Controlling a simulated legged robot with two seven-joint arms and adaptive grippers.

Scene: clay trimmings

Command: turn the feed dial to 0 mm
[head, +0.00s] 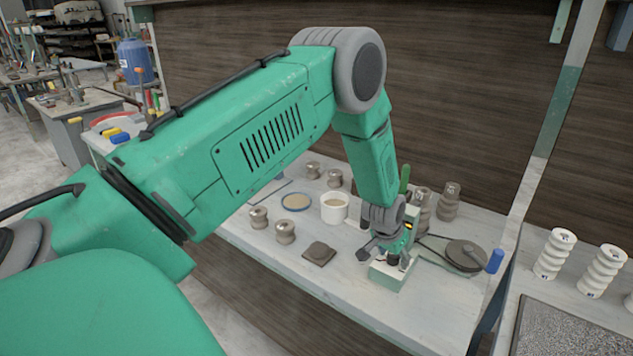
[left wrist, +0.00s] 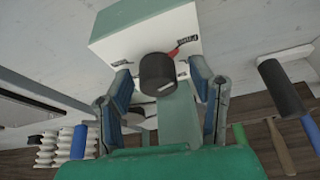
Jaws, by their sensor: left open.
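The feed dial is a dark round knob (left wrist: 157,72) on the white face of a small green-and-white box (left wrist: 135,35), with a red pointer (left wrist: 184,43) at its upper right. Dark marks on the face are too small to read. In the head view the box (head: 392,276) sits near the table's front edge, the dial mostly hidden by my gripper. My left gripper (head: 385,248) is over the box. In the left wrist view its open fingers (left wrist: 160,74) stand on either side of the knob; I cannot tell whether they touch it. My right gripper is not in view.
A brown slab (head: 319,253), white mug (head: 334,208), blue-rimmed dish (head: 296,202) and several small grey pots (head: 285,232) lie left of the box. White ribbed pieces (head: 555,253) stand farther right.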

